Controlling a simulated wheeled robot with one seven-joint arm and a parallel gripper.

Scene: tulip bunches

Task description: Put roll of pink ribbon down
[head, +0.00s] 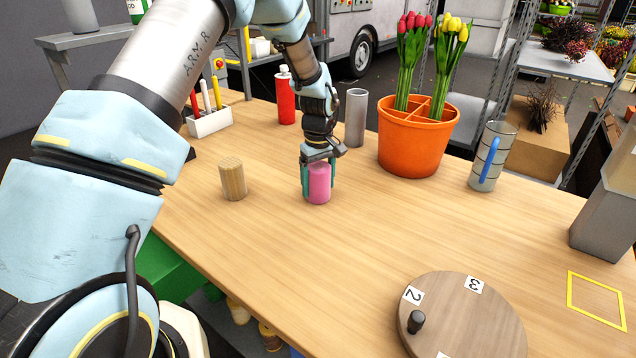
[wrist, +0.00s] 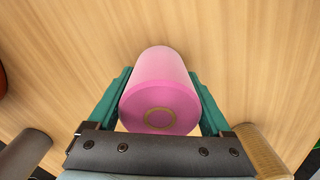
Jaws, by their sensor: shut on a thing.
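The roll of pink ribbon (head: 319,186) is an upright pink cylinder at the middle of the wooden table (head: 270,240). My gripper (head: 318,180) comes down from above and is shut on it, with one green finger on each side. In the wrist view the pink roll (wrist: 160,95) sits between the two green fingers of my gripper (wrist: 160,100), with its round end and tan core ring facing the camera. Its lower end looks at or very near the tabletop; I cannot tell whether it touches.
A wooden cylinder (head: 233,179) stands left of the roll. Behind are a red bottle (head: 286,100), a grey cylinder (head: 355,118) and an orange pot (head: 410,145) with tulips. A round numbered turntable (head: 460,320) is at front; bare wood lies between.

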